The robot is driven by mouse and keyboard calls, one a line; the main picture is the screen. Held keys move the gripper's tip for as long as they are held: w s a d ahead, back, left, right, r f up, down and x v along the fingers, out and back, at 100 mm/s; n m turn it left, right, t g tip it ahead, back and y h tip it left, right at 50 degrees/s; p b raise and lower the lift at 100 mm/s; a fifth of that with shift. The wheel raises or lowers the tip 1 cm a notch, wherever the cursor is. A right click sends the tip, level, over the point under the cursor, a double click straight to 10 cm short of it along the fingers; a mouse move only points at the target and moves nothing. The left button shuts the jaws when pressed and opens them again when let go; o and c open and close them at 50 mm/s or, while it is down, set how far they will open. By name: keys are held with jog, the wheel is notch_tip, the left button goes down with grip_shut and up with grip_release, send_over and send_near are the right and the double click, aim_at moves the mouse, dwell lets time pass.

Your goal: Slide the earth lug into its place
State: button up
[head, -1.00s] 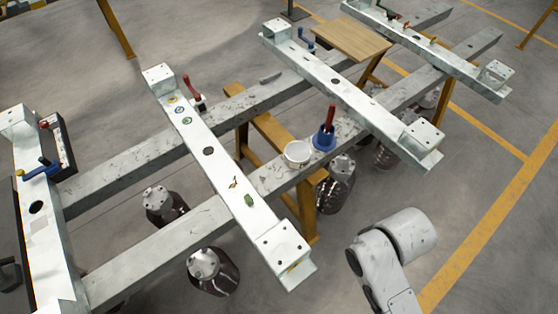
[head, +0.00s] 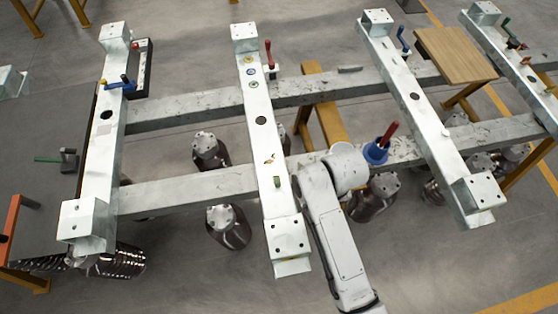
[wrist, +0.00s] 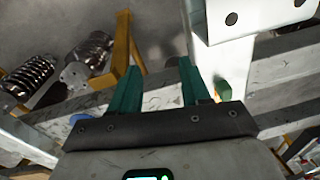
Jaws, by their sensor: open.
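In the head view a small green piece (head: 277,181) stands on the near part of a pale cross beam (head: 266,140). A smaller orange-green piece (head: 269,160) lies just beyond it. I cannot tell for sure which is the earth lug. In the wrist view my gripper (wrist: 158,68) has two green fingers spread apart with nothing between them. A green piece (wrist: 223,88) shows just right of the right finger, against the pale beam; contact cannot be told. My gripper is hidden in the head view, where my arm stands right of the beam.
Two long grey rails (head: 190,190) carry several pale cross beams. A blue pot (head: 376,150) with a red handle stands on the near rail, right of my arm. A red-handled tool (head: 268,55) and a wooden board (head: 455,52) are farther back. Dark ribbed insulators (head: 228,225) stand below.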

notch_tip(320, 180, up, 4)
jog(key=n+h+p, duration=0.1)
jog(key=p, duration=0.1)
send_over(277, 179)
jog(key=shift+d+r, duration=0.1)
jog(key=shift+d, duration=0.05)
notch_tip(277, 179, down, 9)
jog(key=b, duration=0.7)
jog(key=shift+r, duration=0.2)
jog(key=shift+c, duration=0.5)
grip_shut()
